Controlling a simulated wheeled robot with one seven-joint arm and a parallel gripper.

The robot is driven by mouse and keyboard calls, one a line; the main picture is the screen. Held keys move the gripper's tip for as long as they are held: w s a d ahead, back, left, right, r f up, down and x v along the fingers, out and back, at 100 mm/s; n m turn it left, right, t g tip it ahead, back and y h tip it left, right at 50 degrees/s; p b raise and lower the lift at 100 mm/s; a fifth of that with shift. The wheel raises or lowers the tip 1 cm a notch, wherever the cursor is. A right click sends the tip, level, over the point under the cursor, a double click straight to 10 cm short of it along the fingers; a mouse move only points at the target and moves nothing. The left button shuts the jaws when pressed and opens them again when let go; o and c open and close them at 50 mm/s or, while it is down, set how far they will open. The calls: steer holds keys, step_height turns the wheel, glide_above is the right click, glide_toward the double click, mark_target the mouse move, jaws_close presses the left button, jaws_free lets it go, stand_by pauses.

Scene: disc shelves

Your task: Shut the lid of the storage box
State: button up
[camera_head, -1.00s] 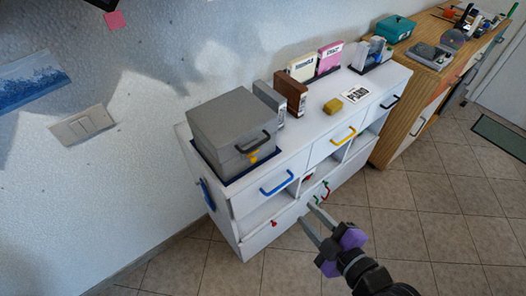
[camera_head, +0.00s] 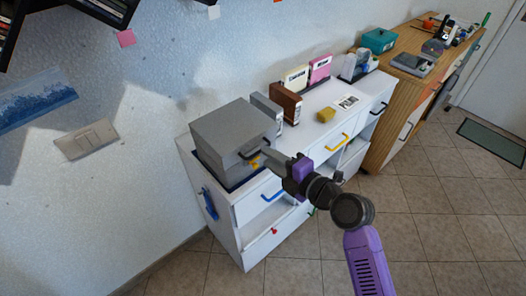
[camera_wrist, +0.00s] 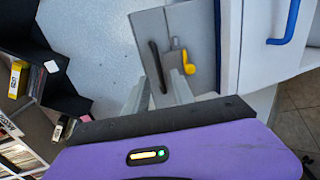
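The grey storage box (camera_head: 226,150) stands on the left end of the white cabinet. Its grey lid (camera_head: 230,124) lies over the top; I cannot tell whether it is fully down. A dark handle (camera_wrist: 158,66) and a yellow latch (camera_wrist: 184,66) are on the box's front. My gripper (camera_head: 268,159) is just in front of this side, close to the handle and latch. In the wrist view, the two fingers of my gripper (camera_wrist: 158,96) are apart with nothing seen between them, pointing at the handle. Whether they touch the box is unclear.
The white cabinet (camera_head: 180,146) has drawers with coloured handles, including a blue one (camera_head: 272,194). Tiled floor (camera_head: 420,220) in front is clear.

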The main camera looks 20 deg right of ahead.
steer(key=shift+p+x, duration=0.35)
steer(key=shift+x, duration=1.5)
jaws_close()
